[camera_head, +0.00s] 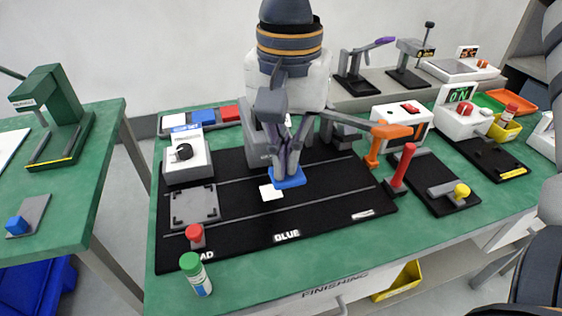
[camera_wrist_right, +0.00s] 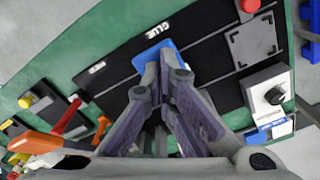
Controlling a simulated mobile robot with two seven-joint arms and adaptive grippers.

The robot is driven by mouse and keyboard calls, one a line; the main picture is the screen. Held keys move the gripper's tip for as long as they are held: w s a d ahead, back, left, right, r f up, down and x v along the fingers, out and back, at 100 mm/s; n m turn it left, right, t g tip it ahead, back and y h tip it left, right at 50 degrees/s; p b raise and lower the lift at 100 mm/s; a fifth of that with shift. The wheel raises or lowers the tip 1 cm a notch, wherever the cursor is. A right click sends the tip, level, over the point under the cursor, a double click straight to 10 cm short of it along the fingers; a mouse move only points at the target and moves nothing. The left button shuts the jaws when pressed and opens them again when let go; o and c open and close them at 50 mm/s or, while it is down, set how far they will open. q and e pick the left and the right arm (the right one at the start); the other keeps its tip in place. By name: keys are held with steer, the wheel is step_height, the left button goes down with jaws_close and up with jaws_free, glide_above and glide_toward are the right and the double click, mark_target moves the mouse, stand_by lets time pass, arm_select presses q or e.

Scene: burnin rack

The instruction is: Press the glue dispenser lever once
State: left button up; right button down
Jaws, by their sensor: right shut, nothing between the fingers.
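A grey upright device (camera_head: 262,135) stands at the back of the black mat lettered GLUE (camera_head: 325,214), partly hidden behind my right arm. A blue plate (camera_head: 289,180) sits in front of it and also shows in the wrist view (camera_wrist_right: 150,54). I cannot tell for sure whether this plate is the glue dispenser lever. My right gripper (camera_head: 286,172) points down with its fingertips at the blue plate, shut and empty; whether they touch it is unclear. A white square (camera_head: 270,192) lies on the mat just left of the plate. My left gripper is out of view.
A white box with a black knob (camera_head: 187,156) stands left and a red button (camera_head: 195,235) front left. A green-capped bottle (camera_head: 196,274) is near the front edge. An orange-handled tool (camera_head: 385,135) and red lever (camera_head: 402,168) stand right. The mat's front right is mostly clear.

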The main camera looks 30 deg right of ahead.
steer(key=shift+f, duration=1.05)
step_height(320, 180, up, 11)
steer(key=shift+s, duration=0.25)
stand_by(0.9)
steer(key=shift+r, duration=0.1)
